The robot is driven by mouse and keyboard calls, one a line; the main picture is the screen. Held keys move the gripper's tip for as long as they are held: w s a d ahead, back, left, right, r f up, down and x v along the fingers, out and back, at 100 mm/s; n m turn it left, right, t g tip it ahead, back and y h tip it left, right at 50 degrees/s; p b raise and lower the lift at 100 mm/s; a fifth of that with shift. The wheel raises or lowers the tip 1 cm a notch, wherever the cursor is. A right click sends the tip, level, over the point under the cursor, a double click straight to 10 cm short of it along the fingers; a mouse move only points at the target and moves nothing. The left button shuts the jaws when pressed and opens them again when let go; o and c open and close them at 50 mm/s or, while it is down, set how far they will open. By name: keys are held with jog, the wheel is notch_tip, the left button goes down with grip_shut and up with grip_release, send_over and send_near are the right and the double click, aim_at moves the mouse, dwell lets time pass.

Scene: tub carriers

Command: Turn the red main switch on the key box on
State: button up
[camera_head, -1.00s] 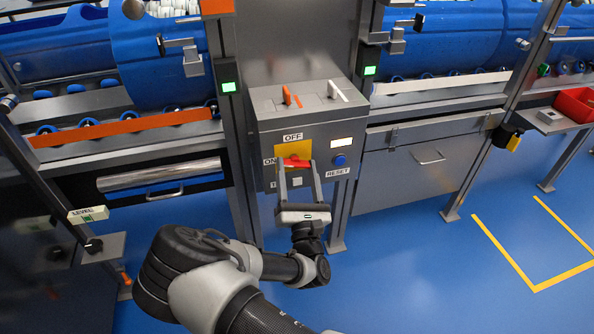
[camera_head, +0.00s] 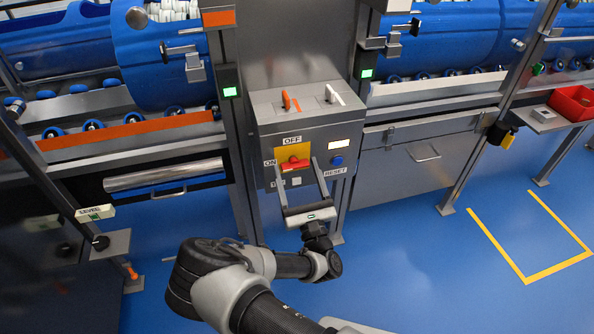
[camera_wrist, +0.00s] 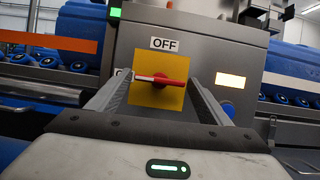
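The key box (camera_head: 320,140) is a grey steel cabinet with a yellow plate (camera_head: 281,155) on its front. The red main switch (camera_head: 295,165) sits on this plate. Its handle lies about horizontal, its white-tipped left end toward the ON label (camera_head: 270,163); OFF (camera_head: 292,141) is above. The wrist view shows the handle (camera_wrist: 162,80) level. My gripper (camera_head: 299,168) is open and empty, one finger to each side of the switch. In the wrist view the fingers (camera_wrist: 160,92) appear clear of the handle. The left finger partly hides the ON label.
A blue button (camera_head: 337,161) marked RESET and a lit display (camera_head: 339,143) are right of the switch. Orange (camera_head: 291,101) and white (camera_head: 334,95) levers stand on the box's top. Steel posts flank the box. Blue floor is free at right.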

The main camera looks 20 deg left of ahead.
jog(key=shift+o, duration=0.5)
jog(key=p+v, duration=0.2)
jog(key=v, duration=1.5)
jog(key=shift+f, duration=0.2)
jog(key=shift+s+d, duration=0.1)
